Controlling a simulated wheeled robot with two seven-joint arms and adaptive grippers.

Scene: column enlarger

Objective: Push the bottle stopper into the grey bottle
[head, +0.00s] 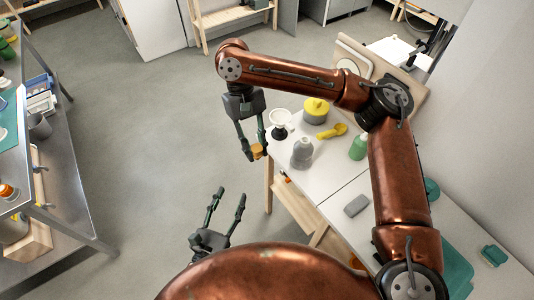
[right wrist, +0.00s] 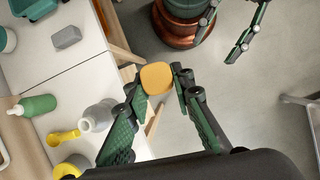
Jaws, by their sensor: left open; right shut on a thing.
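The bottle stopper (head: 257,151) is a small orange-yellow block held between the fingertips of my right gripper (head: 253,150). In the right wrist view the stopper (right wrist: 156,78) shows between the two fingers, off the table's edge above the floor. The grey bottle (head: 302,153) stands upright on the white table, to the right of the stopper and apart from it. It also shows in the right wrist view (right wrist: 97,117), left of the gripper. My left gripper (head: 229,192) is open and empty, over the floor left of the table.
Near the bottle on the table (head: 335,175) are a white funnel-like item (head: 281,120), a yellow-lidded pot (head: 315,110), a yellow scoop (head: 332,131) and a green bottle (head: 358,147). A grey block (head: 356,205) lies nearer. A steel bench (head: 65,185) stands at the left.

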